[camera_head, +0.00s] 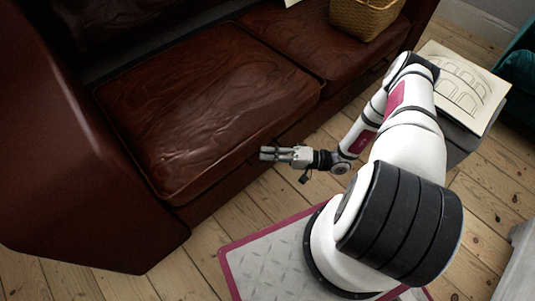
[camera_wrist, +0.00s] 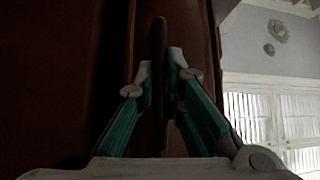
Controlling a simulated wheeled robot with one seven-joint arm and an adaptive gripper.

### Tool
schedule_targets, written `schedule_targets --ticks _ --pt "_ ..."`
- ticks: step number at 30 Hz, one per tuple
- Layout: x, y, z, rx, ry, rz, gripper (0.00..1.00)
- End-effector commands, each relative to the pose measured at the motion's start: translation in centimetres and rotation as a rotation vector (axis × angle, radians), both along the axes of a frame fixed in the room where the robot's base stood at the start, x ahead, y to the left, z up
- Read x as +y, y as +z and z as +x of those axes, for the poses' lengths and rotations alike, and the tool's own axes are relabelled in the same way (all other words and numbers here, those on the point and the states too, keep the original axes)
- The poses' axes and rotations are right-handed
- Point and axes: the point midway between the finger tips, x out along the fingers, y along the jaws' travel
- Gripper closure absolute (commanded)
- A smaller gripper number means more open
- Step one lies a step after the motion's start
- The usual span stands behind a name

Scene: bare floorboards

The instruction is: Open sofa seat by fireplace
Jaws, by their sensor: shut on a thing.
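The brown leather sofa's nearer seat (camera_head: 210,105) fills the middle left of the head view. It looks flat, with a dark seam under its front edge. The exact contact is dim there. The fireplace cannot be made out for certain.
A second seat (camera_head: 325,45) adjoins on the right, with a wicker basket (camera_head: 362,16) on it. A drawing (camera_head: 460,90) lies on a low stand at right. A teal chair (camera_head: 520,70) is at the far right edge. Bare floorboards (camera_head: 235,215) lie before the sofa.

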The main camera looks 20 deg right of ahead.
Motion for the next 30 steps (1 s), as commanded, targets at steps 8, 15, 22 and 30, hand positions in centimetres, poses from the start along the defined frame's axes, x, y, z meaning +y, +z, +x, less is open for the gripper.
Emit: schedule_targets --ticks 8,15,22,30 --pt "-0.2 5.2 -0.5 0.062 0.000 -0.022 1.00" --pt "-0.3 9.7 -0.6 0.130 -0.002 -0.045 1.00" --pt "-0.3 14.0 -0.5 0.196 -0.001 -0.066 1.00" --pt "-0.1 19.1 0.0 0.272 0.000 -0.094 1.00"
